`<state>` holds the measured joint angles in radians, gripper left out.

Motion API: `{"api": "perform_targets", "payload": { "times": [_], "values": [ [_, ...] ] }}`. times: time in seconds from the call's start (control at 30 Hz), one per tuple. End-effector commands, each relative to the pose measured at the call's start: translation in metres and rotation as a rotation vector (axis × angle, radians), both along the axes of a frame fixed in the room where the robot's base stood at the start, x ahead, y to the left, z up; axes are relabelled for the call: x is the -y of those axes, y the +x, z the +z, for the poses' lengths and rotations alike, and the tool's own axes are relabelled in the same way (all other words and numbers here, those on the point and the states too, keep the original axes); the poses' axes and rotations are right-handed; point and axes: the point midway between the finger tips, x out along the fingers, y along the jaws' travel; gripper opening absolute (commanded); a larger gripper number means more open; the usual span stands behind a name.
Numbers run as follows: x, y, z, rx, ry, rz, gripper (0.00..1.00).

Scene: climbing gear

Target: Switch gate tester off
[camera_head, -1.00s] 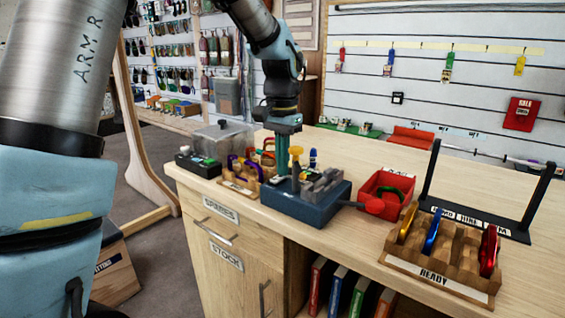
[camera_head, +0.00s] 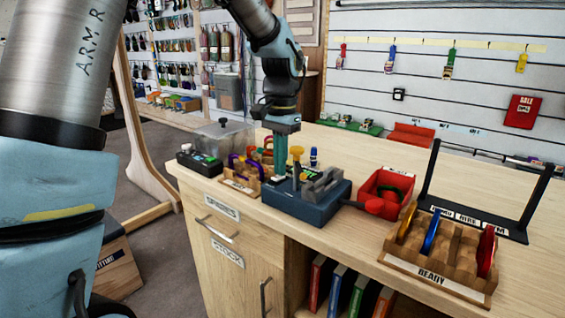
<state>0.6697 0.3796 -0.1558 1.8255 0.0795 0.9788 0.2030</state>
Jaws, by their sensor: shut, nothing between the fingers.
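A dark blue bench device (camera_head: 312,208), which looks like the gate tester, sits on the wooden counter. It has a grey clamp block (camera_head: 322,184) on top, a yellow knob (camera_head: 296,152) on a post and a red ball-ended lever (camera_head: 373,206) at its right. My gripper (camera_head: 280,174) points down over the left back part of the device, just left of the yellow knob. Its teal fingers are shut and empty. Their tips are close to the device, and I cannot tell whether they touch it. A switch on the device cannot be made out.
A wooden rack of carabiners (camera_head: 240,186) is left of the device. A red bin (camera_head: 387,190), a READY rack (camera_head: 440,275) and a black frame (camera_head: 430,185) stand to the right.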

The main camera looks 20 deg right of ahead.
Motion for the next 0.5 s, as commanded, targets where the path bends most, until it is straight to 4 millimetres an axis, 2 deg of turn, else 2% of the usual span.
{"api": "perform_targets", "payload": {
  "times": [0.33, 0.5],
  "values": [
    [-0.001, 0.000, 0.001, 0.000, 0.000, 0.000, 0.00],
    [0.001, 0.001, 0.013, 0.000, 0.000, 0.000, 0.00]
  ]
}}
